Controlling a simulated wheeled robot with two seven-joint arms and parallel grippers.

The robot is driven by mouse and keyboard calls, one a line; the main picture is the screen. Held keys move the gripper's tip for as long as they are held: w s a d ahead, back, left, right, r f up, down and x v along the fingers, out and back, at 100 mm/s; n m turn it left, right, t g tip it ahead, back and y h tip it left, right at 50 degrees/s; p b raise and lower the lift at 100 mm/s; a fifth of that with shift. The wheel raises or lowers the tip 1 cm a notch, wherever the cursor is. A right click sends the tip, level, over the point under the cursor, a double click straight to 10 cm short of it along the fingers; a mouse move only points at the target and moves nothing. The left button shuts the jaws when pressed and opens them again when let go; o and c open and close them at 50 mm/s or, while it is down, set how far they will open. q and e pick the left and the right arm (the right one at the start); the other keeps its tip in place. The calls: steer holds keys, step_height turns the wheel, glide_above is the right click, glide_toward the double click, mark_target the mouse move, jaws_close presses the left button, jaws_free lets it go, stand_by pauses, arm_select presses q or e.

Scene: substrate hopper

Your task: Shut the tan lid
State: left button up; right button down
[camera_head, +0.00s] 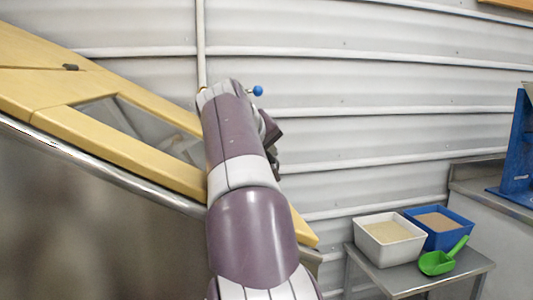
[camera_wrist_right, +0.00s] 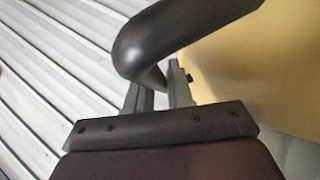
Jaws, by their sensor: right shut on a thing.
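The tan lid (camera_head: 110,150) slants down from the upper left to the lower right in the head view, with a window in it. My right arm covers part of it. The lid's tan surface also fills the right of the right wrist view (camera_wrist_right: 240,70). A dark, curved bar handle (camera_wrist_right: 190,30) stands off from it. My right gripper (camera_wrist_right: 158,85) is shut on this handle, with its fingers either side of the bar's bent end. In the head view the gripper is mostly hidden behind my forearm. My left gripper is not in view.
A steel hopper wall (camera_head: 80,220) lies below the tan panel. A ribbed wall (camera_head: 400,90) stands behind. At the lower right, a small table (camera_head: 400,281) holds a white bin (camera_head: 390,250), a blue bin (camera_head: 455,238) and a green scoop (camera_head: 437,262). A blue knob (camera_head: 258,90) shows beside my arm.

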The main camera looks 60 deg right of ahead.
steer(key=shift+w+f, duration=0.1)
steer(key=shift+f, duration=0.55)
steer(key=c, duration=1.1)
jaws_free()
steer(key=p+v, duration=0.1)
steer(key=v, duration=0.5)
steer(key=p+v, duration=0.1)
steer(key=v, duration=0.5)
steer(key=shift+a+r, duration=0.1)
steer(key=shift+r, duration=0.3)
steer(key=shift+a+r, duration=0.15)
steer(key=shift+a, duration=0.1)
